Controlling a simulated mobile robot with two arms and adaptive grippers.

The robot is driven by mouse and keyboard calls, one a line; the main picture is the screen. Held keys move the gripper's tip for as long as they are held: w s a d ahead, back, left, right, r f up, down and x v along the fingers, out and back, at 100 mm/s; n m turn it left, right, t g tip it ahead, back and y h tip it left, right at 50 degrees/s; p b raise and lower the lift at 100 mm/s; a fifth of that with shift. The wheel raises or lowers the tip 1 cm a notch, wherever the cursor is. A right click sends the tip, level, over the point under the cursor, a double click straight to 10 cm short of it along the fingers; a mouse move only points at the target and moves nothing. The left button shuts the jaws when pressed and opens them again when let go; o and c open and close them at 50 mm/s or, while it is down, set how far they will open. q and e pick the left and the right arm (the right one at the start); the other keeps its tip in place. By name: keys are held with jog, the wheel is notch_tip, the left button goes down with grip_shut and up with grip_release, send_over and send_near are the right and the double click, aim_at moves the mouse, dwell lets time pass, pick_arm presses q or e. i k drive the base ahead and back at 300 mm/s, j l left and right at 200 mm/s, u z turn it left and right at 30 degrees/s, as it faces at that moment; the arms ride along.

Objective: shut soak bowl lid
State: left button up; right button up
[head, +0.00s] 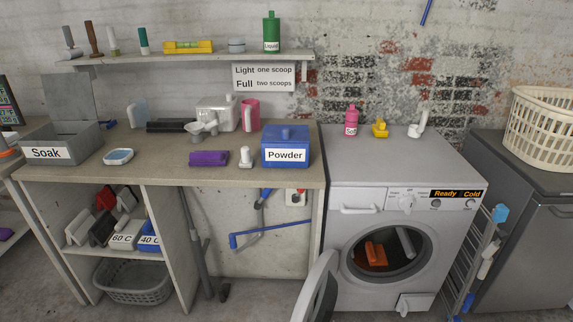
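The soak bowl is a grey box (91,150) with a white "Soak" label, at the left end of the worktop in the head view. Its grey lid (70,96) stands upright at the back of the box, so the box is open at the top. I cannot make out anything inside it. Neither of my grippers shows in this view.
On the worktop (150,170) are a blue "Powder" box (285,150), a purple item (209,158) and a small white-and-blue dish (118,156). A shelf (190,57) runs above. The washing machine door (318,288) hangs open at the front.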

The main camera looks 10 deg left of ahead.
aim_at(70, 96)
jog(key=u, duration=1.65)
